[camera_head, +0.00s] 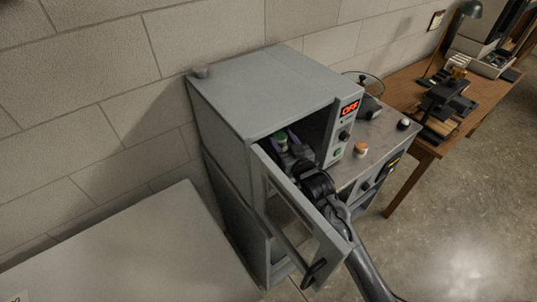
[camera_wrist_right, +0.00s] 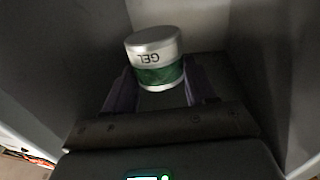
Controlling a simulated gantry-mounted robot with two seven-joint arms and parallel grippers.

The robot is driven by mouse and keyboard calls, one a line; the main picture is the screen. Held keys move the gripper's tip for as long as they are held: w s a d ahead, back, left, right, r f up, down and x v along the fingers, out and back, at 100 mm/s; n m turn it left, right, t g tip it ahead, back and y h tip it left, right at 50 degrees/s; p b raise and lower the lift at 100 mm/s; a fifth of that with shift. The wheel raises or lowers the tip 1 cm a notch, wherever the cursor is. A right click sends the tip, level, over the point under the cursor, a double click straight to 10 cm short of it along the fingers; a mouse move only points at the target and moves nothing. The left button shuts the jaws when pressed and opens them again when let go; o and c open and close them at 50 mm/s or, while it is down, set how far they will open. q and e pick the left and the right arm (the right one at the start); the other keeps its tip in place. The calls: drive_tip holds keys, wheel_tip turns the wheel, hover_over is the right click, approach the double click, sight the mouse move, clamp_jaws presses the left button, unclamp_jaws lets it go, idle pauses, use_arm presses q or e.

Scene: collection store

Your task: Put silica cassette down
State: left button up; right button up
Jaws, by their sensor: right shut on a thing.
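The silica cassette is a small metal canister with a green band marked GEL; it shows in the right wrist view (camera_wrist_right: 155,60) and, small, in the head view (camera_head: 281,143). My right gripper (camera_head: 287,148) reaches through the open door into the grey oven (camera_head: 253,85). In the right wrist view its two purplish fingers (camera_wrist_right: 160,88) stand either side of the canister and are shut on it. Whether the canister touches the oven floor cannot be told. My left gripper is not in view.
The oven door (camera_head: 295,215) stands open beside my right arm. The oven display reads OFF. A steel-topped cabinet (camera_head: 385,135) with small jars stands to the right, then a wooden desk (camera_head: 425,145) with equipment. A pale surface (camera_head: 130,245) at lower left is mostly clear.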

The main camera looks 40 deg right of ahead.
drive_tip(key=w+a+f, duration=0.2)
drive_tip(key=w+a, duration=0.1)
drive_tip(key=shift+f, duration=0.3)
drive_tip(key=shift+f+b, duration=0.35)
drive_tip(key=shift+f, duration=1.6)
drive_tip(key=o, duration=1.1)
drive_tip(key=shift+f, duration=0.15)
drive_tip(key=shift+c, duration=0.2)
